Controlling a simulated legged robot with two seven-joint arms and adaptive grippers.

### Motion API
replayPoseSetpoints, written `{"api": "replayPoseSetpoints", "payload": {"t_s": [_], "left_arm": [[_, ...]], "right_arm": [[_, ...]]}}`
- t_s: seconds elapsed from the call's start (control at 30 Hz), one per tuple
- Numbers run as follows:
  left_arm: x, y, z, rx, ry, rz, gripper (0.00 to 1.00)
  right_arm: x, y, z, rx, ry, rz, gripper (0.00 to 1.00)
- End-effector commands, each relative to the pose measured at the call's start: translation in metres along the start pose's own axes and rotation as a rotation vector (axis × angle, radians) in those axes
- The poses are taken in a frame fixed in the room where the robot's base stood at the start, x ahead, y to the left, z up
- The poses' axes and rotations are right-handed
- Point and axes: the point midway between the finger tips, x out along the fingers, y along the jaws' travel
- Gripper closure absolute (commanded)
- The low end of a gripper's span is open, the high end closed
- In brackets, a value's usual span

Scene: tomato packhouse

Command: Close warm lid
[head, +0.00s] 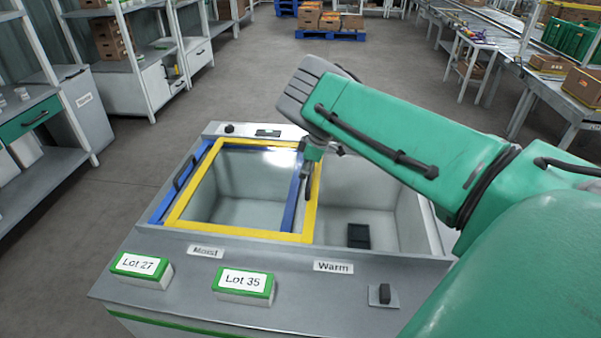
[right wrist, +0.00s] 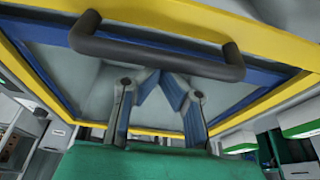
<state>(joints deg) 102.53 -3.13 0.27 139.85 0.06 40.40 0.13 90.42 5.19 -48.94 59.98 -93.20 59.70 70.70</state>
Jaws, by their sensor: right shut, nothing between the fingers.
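A grey chest (head: 203,262) has a left compartment marked Moist (head: 206,252) and a right one marked Warm (head: 333,267). The Warm compartment is uncovered, and a small black box (head: 358,236) is on its floor. A yellow-framed clear lid (head: 240,235) lies over the Moist side, with a blue-framed lid (head: 160,207) partly under it. My right gripper (head: 308,182) is shut and empty at the yellow lid's right edge. In the right wrist view a dark bar handle (right wrist: 150,50) crosses close to the fingers (right wrist: 160,85); contact is unclear. My left gripper is out of view.
Lot 27 (head: 140,272) and Lot 35 (head: 244,288) blocks and a black switch (head: 384,293) sit on the chest's front ledge. Shelving (head: 135,65) stands at the left, a conveyor (head: 530,75) at the right. The floor behind the chest is clear.

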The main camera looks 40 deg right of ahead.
Motion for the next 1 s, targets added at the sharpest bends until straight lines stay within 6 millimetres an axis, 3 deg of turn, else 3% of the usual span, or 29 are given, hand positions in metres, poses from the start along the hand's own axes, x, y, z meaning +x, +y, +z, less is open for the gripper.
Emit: {"api": "replayPoseSetpoints", "payload": {"t_s": [0.27, 0.47, 0.67, 1.0], "left_arm": [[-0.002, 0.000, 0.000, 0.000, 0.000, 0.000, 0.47], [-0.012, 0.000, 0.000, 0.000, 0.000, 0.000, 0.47], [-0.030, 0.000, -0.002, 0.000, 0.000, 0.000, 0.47], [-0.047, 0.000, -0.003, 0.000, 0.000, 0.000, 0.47]], "right_arm": [[-0.001, 0.000, 0.004, 0.002, 0.000, -0.001, 1.00], [-0.012, 0.000, 0.032, 0.007, -0.005, -0.001, 1.00], [-0.031, -0.001, 0.087, 0.011, -0.007, -0.001, 1.00], [-0.066, -0.001, 0.203, 0.009, -0.007, 0.000, 1.00]]}}
